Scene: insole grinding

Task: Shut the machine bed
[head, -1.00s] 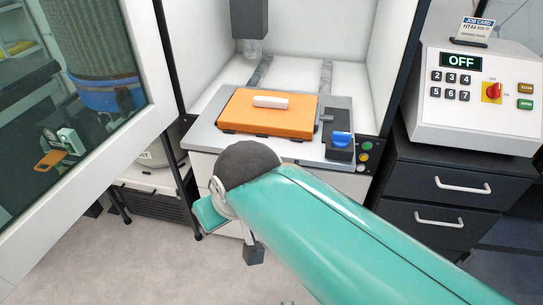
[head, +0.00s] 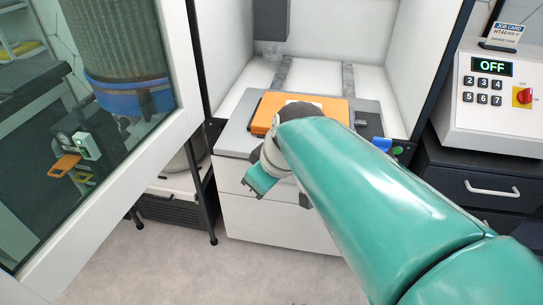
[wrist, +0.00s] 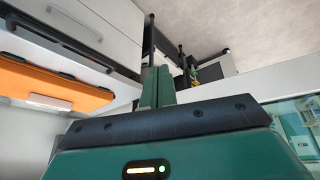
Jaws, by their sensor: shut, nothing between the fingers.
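The machine bed (head: 236,137) is a grey slab at the machine's opening, its front part jutting forward over white drawers. An orange block (head: 262,112) with a white bar on top lies on it. My arm covers the bed's front right part in the head view. In the wrist view the bed's edge (wrist: 62,48), the orange block (wrist: 50,85) and the white bar (wrist: 48,102) are at the left. My gripper (wrist: 156,78) is shut and empty, its fingers to the right of the bed there, apart from it. Its fingertips are not clear in the head view.
A white-framed glass door (head: 190,80) stands open at the left. A control box (head: 505,110) reading OFF sits on a dark drawer cabinet (head: 480,180) at the right. A dark spindle head (head: 271,20) hangs above the bed. Bare floor (head: 190,265) lies in front.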

